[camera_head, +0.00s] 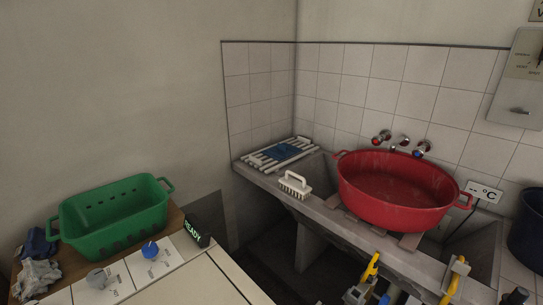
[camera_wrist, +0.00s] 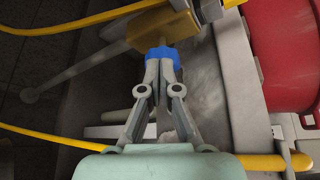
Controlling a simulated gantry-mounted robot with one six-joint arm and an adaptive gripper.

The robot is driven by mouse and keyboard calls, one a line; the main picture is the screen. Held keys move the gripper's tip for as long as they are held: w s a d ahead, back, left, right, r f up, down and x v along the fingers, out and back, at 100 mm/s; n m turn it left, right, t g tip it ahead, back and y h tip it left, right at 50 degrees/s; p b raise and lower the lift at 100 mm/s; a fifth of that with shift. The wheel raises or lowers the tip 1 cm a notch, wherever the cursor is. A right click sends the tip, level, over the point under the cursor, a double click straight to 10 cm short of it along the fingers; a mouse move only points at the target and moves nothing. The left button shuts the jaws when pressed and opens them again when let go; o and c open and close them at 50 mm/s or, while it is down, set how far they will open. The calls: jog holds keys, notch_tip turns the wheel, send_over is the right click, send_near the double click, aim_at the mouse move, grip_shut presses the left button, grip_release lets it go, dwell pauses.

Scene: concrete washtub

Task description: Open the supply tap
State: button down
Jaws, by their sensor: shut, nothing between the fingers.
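In the wrist view, my gripper (camera_wrist: 161,64) is shut and empty. Its fingertips reach the lower edge of a bright blue part (camera_wrist: 160,53); I cannot tell whether they touch it. The blue part sits against a brassy block (camera_wrist: 160,28), possibly the supply tap. A pale rod (camera_wrist: 75,71) with a rounded end runs left beside it. In the head view, wall taps with a red handle (camera_head: 381,136) and a blue handle (camera_head: 422,148) stand behind the red tub (camera_head: 400,212). My gripper is not clearly seen there.
A concrete washtub edge (camera_head: 325,217) carries a white brush (camera_head: 294,184) and a slatted rack (camera_head: 278,152). A green basket (camera_head: 115,217) stands left, near a white machine top (camera_head: 190,288). Yellow tubes (camera_wrist: 50,147) cross the wrist view. A dark bucket (camera_head: 526,230) is right.

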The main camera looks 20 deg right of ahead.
jog(key=shift+w+a, duration=0.25)
jog(key=shift+w, duration=0.3)
jog(key=shift+w+a, duration=0.2)
jog(key=shift+w, duration=0.35)
jog(key=shift+d+f+b, duration=0.2)
jog(key=shift+b, duration=0.4)
jog(key=shift+d+r+b, duration=0.15)
jog(key=shift+r+b, duration=0.2)
jog(key=shift+b, duration=0.05)
jog(key=s, duration=0.2)
jog(key=s+d+p, duration=0.1)
jog(key=s, duration=0.2)
jog(key=shift+s+d+r, duration=0.2)
jog(key=shift+s+d, duration=0.1)
jog(key=shift+s, duration=0.05)
dwell(0.4)
jog(key=shift+w+a, duration=0.1)
